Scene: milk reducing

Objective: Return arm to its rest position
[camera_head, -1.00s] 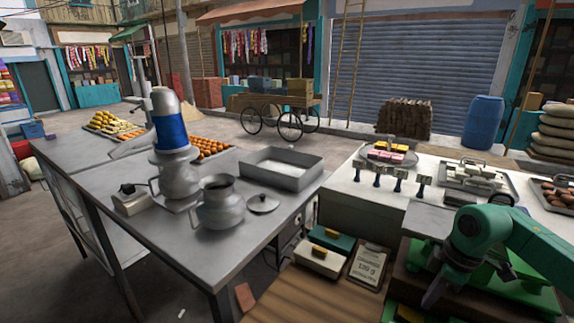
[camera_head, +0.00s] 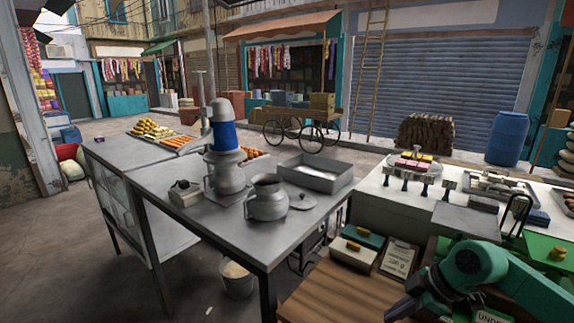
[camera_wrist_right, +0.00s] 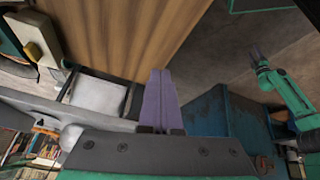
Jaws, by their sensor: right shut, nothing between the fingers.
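My right arm is green and comes in from the lower right of the head view. Its gripper (camera_head: 400,308) is low in that view, near the bottom edge, beside the right side of the wooden board. In the right wrist view the two purple fingers of the right gripper (camera_wrist_right: 160,98) lie together, shut and empty. Another green arm, seemingly my left, shows at the right of the wrist view, with its dark gripper end (camera_wrist_right: 257,54) small and unclear. It is outside the head view.
A metal table (camera_head: 185,222) at left holds a metal pot (camera_head: 266,203), a blue-banded vessel (camera_head: 224,137) and a grey tray (camera_head: 314,178). A white counter (camera_head: 400,197) stands at right. A wooden board (camera_head: 325,300) and a sign (camera_head: 398,260) are close to my right gripper.

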